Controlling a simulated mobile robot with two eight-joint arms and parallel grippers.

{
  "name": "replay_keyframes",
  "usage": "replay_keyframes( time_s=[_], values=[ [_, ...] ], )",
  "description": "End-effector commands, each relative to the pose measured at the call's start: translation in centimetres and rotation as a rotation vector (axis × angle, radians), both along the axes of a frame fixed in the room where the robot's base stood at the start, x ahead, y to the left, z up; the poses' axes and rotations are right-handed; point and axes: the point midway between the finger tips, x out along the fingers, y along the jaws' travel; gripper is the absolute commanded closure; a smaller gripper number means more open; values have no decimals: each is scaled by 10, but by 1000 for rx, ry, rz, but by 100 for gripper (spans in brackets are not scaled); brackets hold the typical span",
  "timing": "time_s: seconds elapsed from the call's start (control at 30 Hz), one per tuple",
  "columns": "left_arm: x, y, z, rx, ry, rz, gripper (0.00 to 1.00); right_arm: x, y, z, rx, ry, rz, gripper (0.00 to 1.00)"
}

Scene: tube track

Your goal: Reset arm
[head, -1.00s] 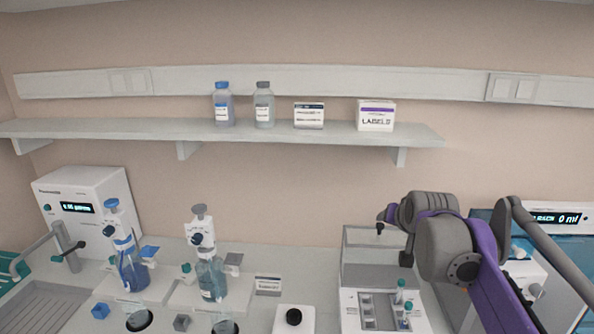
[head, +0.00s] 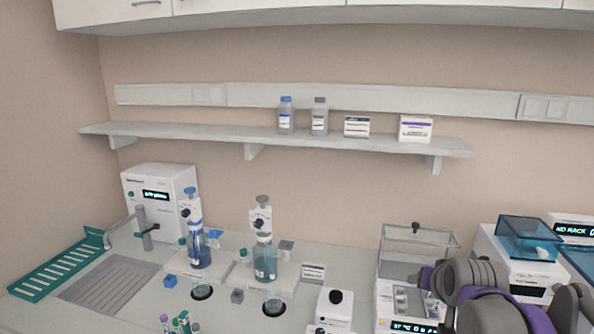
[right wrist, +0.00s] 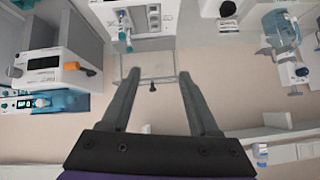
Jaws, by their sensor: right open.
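My right arm (head: 490,308), grey and purple, is at the lower right of the head view, in front of the bench equipment. Its gripper tips cannot be made out there. In the right wrist view, my right gripper (right wrist: 159,74) has two dark fingers spread apart with nothing between them. A clear lidded box lies beyond the fingertips in that view. My left arm and left gripper do not show in either view.
The clear box (head: 400,240) with a tube block in front and a white instrument with a blue lid (head: 528,238) are close to my right arm. Two bottle-top dispensers (head: 264,245), a sink (head: 105,282) and a wall shelf (head: 200,130) are further left.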

Motion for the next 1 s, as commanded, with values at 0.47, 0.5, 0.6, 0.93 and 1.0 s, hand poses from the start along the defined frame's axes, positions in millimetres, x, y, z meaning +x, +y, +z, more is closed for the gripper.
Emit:
replay_keyframes(
  time_s=[0.47, 0.5, 0.6, 0.93, 1.0],
  values=[
    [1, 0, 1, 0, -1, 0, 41, -191, 92, -182, -94, 263, 295, 38],
    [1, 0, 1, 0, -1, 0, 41, -201, 95, -192, -100, 276, 310, 38],
    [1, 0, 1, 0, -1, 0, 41, -215, 98, -207, -108, 296, 331, 38],
    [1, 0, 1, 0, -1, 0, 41, -220, 99, -212, -110, 304, 339, 38],
    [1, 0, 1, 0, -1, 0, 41, -220, 99, -212, -111, 303, 339, 38]
  ],
)
